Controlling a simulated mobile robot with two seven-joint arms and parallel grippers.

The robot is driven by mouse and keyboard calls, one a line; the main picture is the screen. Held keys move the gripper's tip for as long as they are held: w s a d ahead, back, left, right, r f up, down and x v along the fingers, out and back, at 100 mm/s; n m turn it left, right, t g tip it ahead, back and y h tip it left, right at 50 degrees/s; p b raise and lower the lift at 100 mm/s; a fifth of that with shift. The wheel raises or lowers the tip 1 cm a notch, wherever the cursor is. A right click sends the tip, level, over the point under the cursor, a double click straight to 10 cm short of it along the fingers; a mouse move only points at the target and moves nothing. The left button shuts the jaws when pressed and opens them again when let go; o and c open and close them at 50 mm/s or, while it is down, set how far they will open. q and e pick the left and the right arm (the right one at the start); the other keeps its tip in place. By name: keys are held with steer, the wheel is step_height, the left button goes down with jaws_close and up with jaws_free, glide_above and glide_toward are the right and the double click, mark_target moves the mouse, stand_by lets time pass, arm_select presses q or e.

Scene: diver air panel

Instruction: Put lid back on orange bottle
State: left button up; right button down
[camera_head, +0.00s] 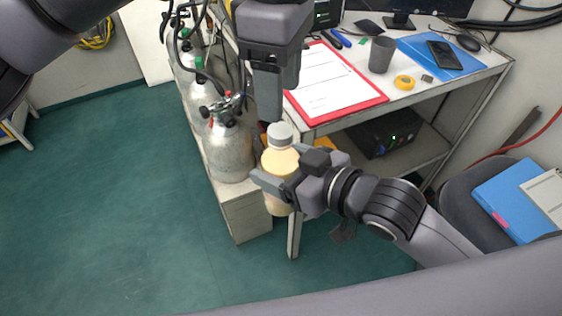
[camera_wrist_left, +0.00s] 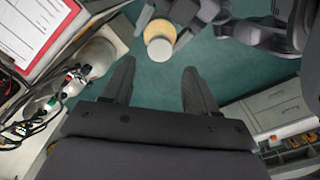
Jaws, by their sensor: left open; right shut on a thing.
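The pale orange bottle (camera_head: 279,164) is upright in my right gripper (camera_head: 281,191), which is shut around its body, off the table's near corner. A light grey lid (camera_head: 281,134) sits on top of the bottle; I cannot tell how firmly it is seated. My left gripper (camera_head: 274,108) is just above the lid, pointing down. In the left wrist view its two fingers (camera_wrist_left: 158,73) are apart with nothing between them. The bottle (camera_wrist_left: 157,29) and its round lid (camera_wrist_left: 160,49) show beyond the fingertips there.
The table holds a red clipboard (camera_head: 377,99), a grey cup (camera_head: 381,55), yellow tape (camera_head: 404,82) and a blue folder (camera_head: 462,66) with a phone. Metal cylinders (camera_head: 229,152) stand close left of the bottle. The green floor (camera_head: 110,200) is clear at left.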

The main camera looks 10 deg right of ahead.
mark_target(280, 130)
arm_select(q)
steer(key=shift+f, duration=3.15)
